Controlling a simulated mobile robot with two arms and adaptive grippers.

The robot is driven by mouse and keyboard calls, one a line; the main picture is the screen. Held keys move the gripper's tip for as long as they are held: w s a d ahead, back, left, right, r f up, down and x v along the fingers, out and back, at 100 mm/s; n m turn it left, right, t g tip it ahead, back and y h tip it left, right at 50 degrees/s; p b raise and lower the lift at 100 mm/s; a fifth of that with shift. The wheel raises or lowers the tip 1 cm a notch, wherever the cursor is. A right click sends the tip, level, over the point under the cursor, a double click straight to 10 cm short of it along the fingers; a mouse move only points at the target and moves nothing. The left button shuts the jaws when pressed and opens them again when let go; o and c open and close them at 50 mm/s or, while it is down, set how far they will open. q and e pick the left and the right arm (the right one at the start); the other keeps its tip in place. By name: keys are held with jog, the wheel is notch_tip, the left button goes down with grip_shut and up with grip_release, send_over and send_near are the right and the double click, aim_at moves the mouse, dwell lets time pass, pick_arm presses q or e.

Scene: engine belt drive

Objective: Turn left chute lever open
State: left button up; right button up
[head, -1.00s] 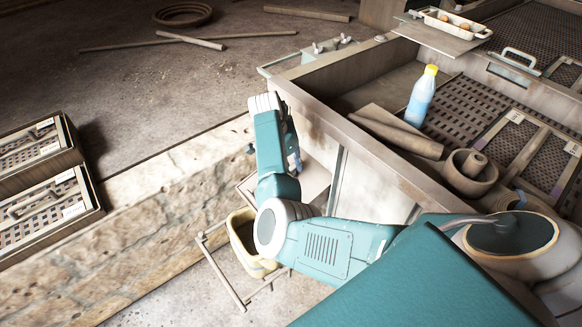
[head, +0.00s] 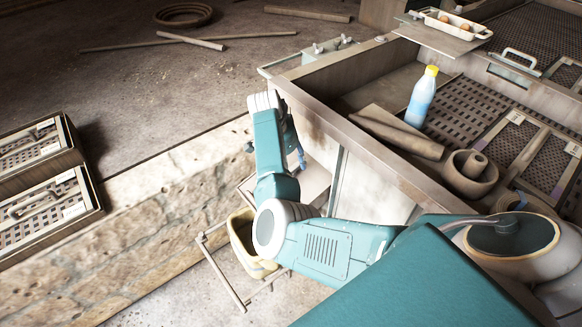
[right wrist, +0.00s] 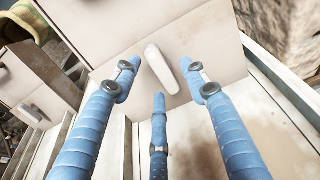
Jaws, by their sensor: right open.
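A pale, elongated lever (right wrist: 162,68) is set slantwise on a whitish panel (right wrist: 205,40) in the right wrist view. My right gripper (right wrist: 160,90) is open, with its blue fingers spread on both sides of the lever and one below it. The lever lies between and ahead of the fingertips; I see no clear grip on it. In the head view, a small blue part of my right gripper (head: 301,158) shows behind my arm beside the wooden crate's side. The lever is hidden there. My left gripper is not in view.
A large wooden bin (head: 375,160) stands at the right, holding a bottle (head: 421,98) and round pots (head: 468,175). A yellowish bucket (head: 243,240) sits below my arm.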

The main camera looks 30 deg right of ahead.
jog(key=v, duration=1.1)
jog(key=shift+r, duration=0.2)
jog(key=shift+a+f, duration=0.1)
